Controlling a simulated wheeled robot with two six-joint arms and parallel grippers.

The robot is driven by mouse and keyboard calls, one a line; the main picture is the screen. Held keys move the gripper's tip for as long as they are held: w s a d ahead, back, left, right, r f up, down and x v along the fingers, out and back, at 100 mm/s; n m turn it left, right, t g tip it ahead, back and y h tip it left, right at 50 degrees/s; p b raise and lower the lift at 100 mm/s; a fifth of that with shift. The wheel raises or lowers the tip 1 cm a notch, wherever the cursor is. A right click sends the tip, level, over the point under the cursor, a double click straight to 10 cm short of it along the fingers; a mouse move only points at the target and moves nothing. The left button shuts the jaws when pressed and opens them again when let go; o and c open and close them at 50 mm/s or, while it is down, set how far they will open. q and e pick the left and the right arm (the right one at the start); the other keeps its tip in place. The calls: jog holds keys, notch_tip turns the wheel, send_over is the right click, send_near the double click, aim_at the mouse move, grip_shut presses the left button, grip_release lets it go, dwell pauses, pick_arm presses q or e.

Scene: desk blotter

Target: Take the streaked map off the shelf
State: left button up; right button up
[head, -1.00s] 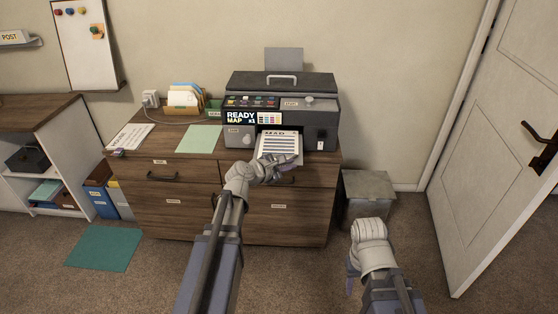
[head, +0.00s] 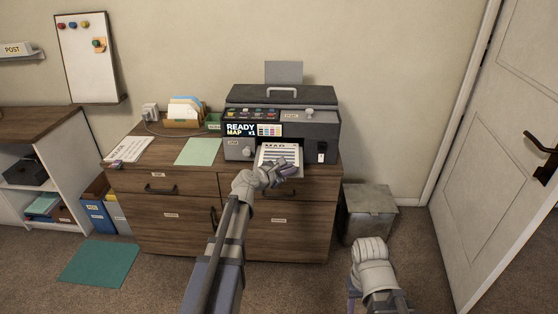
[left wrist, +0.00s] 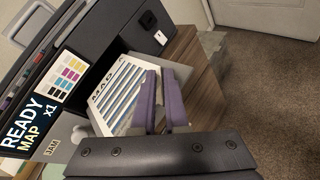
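The streaked map (head: 279,153), a white sheet with dark blue stripes, lies on the output shelf at the printer's front. It also shows in the left wrist view (left wrist: 120,92), beside the purple fingers. The printer (head: 283,115) has a display reading "READY MAP x1". My left gripper (head: 287,170) is at the near right edge of the map. In the left wrist view its two fingers (left wrist: 161,100) stand apart with a narrow gap and hide part of the sheet's edge; I see no grip on it. My right gripper (head: 354,294) hangs low, its fingers mostly hidden.
The wooden cabinet (head: 168,213) carries the printer, a pale green sheet (head: 198,151), a file holder (head: 184,112) and a white board with writing (head: 130,148). A grey bin (head: 368,210) stands right of it. A door (head: 510,130) is at the right. Open carpet lies in front.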

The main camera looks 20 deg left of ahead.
pick_arm(q)
jog(key=x, duration=0.2)
jog(key=shift+w+f+b, duration=0.1)
jog(key=shift+w+b, duration=0.2)
jog(key=shift+w, duration=0.05)
jog(key=shift+c, duration=0.2)
grip_shut()
